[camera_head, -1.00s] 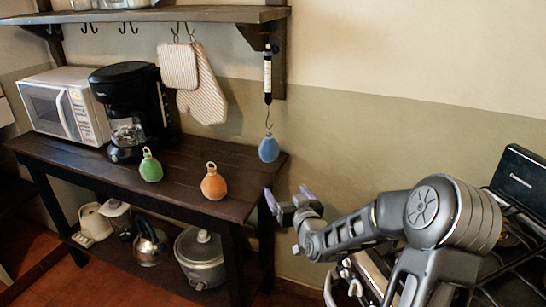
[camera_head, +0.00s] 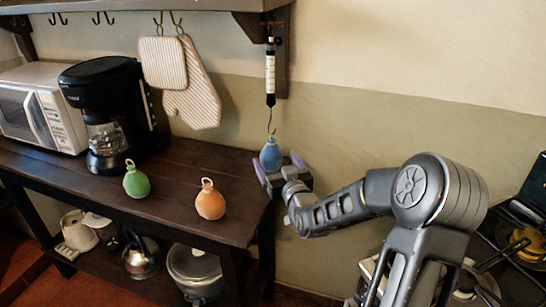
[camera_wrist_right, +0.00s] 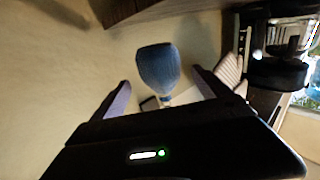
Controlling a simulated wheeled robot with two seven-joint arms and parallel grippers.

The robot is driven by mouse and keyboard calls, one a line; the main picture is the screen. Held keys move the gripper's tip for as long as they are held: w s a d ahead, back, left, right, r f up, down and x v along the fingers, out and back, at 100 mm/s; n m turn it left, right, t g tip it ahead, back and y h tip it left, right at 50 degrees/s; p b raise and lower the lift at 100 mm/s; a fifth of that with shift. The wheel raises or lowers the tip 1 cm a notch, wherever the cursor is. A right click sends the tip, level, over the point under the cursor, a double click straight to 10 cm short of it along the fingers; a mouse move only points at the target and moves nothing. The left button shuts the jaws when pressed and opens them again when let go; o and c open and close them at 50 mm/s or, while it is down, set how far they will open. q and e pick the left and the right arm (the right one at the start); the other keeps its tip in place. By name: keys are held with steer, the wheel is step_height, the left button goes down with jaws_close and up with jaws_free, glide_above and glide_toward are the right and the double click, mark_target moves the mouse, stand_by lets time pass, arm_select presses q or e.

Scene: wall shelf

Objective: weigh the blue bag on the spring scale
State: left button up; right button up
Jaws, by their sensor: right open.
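The spring scale (camera_head: 270,75) hangs from the shelf bracket, with its hook (camera_head: 271,128) below. The blue bag (camera_head: 271,155) hangs upright under the hook, beside the table's right end. My right gripper (camera_head: 276,162) is open, with its fingers on either side of the bag in the head view. In the right wrist view the blue bag (camera_wrist_right: 158,68) shows between and beyond the two spread fingers (camera_wrist_right: 160,88). I cannot tell whether a finger touches it. A green bag (camera_head: 136,183) and an orange bag (camera_head: 210,203) stand on the dark table (camera_head: 170,215). My left gripper is not in view.
A coffee maker (camera_head: 105,115) and a microwave (camera_head: 40,105) stand at the back left of the table. Pot holders (camera_head: 180,80) hang under the shelf (camera_head: 140,6). A stove (camera_head: 520,230) is at the right. The wall right of the scale is clear.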

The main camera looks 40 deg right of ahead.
mark_target(270, 145)
steer(key=shift+s+a+r, duration=0.1)
steer(key=shift+s, duration=0.05)
steer(key=shift+p+x, duration=0.6)
steer(key=shift+x, duration=3.4)
steer(key=c, duration=1.8)
steer(key=shift+s+r, duration=0.15)
steer(key=shift+r, duration=0.4)
